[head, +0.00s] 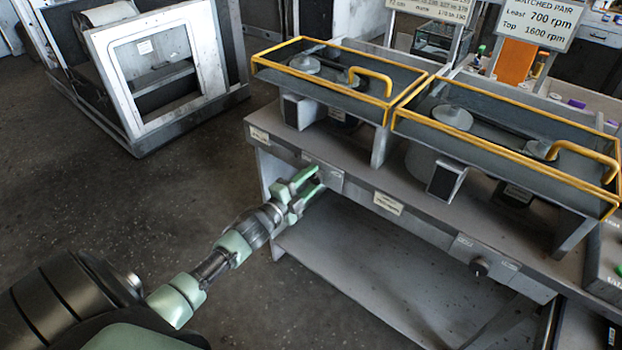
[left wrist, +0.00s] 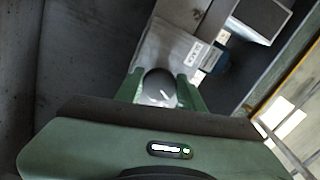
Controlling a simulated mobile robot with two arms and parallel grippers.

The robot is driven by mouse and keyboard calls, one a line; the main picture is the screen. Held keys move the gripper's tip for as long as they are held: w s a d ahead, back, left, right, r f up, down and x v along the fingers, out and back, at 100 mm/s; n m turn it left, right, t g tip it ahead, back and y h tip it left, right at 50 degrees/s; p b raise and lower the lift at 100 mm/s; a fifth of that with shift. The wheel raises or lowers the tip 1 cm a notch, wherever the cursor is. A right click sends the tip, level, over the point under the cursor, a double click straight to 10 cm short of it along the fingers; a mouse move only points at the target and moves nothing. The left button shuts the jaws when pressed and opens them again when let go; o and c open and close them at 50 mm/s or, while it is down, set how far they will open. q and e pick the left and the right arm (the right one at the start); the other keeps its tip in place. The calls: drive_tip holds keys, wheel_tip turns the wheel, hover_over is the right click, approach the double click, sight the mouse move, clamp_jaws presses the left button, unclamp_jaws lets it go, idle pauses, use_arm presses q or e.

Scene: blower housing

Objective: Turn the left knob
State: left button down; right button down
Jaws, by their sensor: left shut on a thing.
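My left gripper (head: 314,180) reaches the front panel at the left end of the bench. In the left wrist view its two green fingers (left wrist: 160,84) stand on either side of a round grey knob (left wrist: 158,90), the left knob, and are shut on it. A pale mark shows on the knob's face. In the head view the fingers hide this knob. My right gripper is in neither view.
A second dark knob (head: 479,267) sits on the bench's front panel further right. Two yellow-framed guards (head: 394,112) over pulleys stand on the bench (head: 360,186). A lower shelf (head: 370,262) lies beneath. Open floor (head: 120,205) lies to the left, before a white-framed cabinet (head: 160,70).

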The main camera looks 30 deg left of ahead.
use_arm(q)
drive_tip(key=shift+f, duration=0.1)
idle(0.3)
drive_tip(key=c, duration=0.9)
unclamp_jaws()
drive_tip(key=shift+s+a+b, duration=0.15)
drive_tip(key=shift+s, duration=1.85)
drive_tip(key=shift+s+a+b, duration=0.15)
drive_tip(key=shift+s, duration=1.8)
